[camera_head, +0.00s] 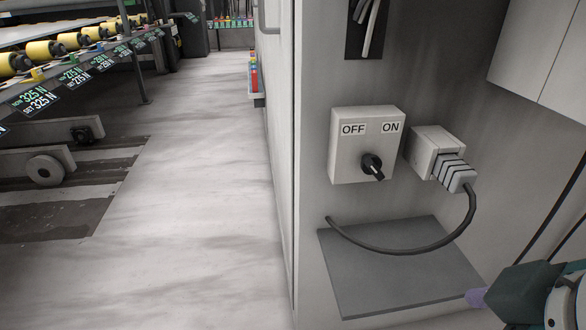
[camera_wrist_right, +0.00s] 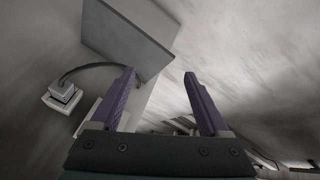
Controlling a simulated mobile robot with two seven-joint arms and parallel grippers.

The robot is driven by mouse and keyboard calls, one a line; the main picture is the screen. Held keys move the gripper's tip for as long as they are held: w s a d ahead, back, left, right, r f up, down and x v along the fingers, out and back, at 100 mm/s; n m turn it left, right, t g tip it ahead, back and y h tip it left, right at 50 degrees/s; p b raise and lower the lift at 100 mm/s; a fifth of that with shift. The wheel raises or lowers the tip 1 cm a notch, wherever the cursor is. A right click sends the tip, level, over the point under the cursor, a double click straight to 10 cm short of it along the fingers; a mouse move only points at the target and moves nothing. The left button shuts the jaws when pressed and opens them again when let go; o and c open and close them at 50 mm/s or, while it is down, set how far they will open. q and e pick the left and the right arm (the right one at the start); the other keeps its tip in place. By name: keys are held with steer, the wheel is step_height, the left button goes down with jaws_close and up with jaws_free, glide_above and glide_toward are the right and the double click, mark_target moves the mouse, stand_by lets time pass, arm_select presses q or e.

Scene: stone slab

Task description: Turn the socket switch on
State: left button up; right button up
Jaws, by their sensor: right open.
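The socket switch (camera_head: 350,150) is a pale box on the grey wall in the head view. It has an OFF label at its upper left and an ON label at its upper right. Its black rotary knob (camera_head: 372,167) sits low on the face; I cannot tell its exact setting. My right gripper (camera_wrist_right: 159,73) is open and empty in the wrist view, its purple fingers spread apart. My left gripper is not in view.
Right of the switch is a socket with a grey plug (camera_head: 455,173); its black cable (camera_head: 400,250) loops down left. A grey plate (camera_head: 400,280) lies below. A pale cabinet (camera_head: 545,50) is at upper right. Open floor (camera_head: 200,200) and rollers (camera_head: 45,50) lie left.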

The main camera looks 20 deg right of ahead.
steer(key=w+d+f+n+t+h+b, duration=0.3)
steer(key=w+d+f+b, duration=0.2)
steer(key=f+b, duration=0.2)
steer(key=n+t+b, duration=0.3)
steer(key=n+t, duration=0.6)
steer(key=n, duration=0.8)
glide_toward(380, 171)
steer(key=w, duration=0.1)
steer(key=x, duration=1)
steer(key=shift+d, duration=0.1)
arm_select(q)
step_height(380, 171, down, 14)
arm_select(e)
steer(key=shift+s, duration=0.1)
steer(key=c, duration=0.4)
steer(key=shift+y, duration=0.3)
jaws_close()
